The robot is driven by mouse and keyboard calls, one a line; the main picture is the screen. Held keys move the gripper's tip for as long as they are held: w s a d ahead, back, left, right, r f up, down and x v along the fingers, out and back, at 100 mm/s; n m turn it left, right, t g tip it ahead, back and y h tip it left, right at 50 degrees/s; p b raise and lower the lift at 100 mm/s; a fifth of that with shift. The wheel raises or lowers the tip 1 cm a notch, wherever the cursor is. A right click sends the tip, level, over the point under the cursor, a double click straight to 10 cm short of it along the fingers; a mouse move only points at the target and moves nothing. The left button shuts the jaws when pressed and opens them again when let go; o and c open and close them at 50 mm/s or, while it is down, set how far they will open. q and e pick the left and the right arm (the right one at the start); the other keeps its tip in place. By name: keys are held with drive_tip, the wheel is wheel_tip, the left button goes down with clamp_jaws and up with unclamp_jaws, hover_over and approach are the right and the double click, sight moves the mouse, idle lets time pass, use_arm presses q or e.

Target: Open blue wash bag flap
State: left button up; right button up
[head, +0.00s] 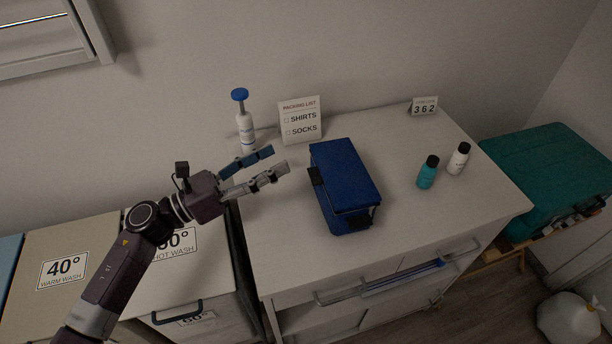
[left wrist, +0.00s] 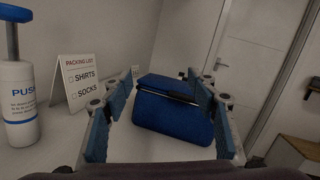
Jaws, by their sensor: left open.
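The blue wash bag (head: 343,180) lies on the white cabinet top in the head view, with its flap closed over it and dark clips or straps at its side and front end. It also shows in the left wrist view (left wrist: 170,112), ahead of and between my fingers, with a dark bar along its upper edge. My left gripper (head: 280,160) is open and empty, to the left of the bag and apart from it. Its two blue-padded fingers also frame the left wrist view (left wrist: 165,110). My right gripper is not in view.
A pump bottle (head: 245,130) and a packing list sign (head: 300,122) stand behind the left gripper. The cabinet top (head: 290,245) is clear in front-left of the bag.

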use_arm(q)
wheel_tip(320, 180, down, 3)
drive_tip(key=s+m+g, duration=0.3)
drive_tip(key=m+g, duration=0.2)
drive_tip(key=m, duration=0.1)
drive_tip(key=p, duration=0.3)
approach(338, 171)
drive_tip(key=shift+x, duration=1.55)
drive_tip(key=shift+w+f, duration=0.15)
drive_tip(key=shift+f, duration=0.1)
drive_tip(key=shift+c, duration=0.6)
clamp_jaws()
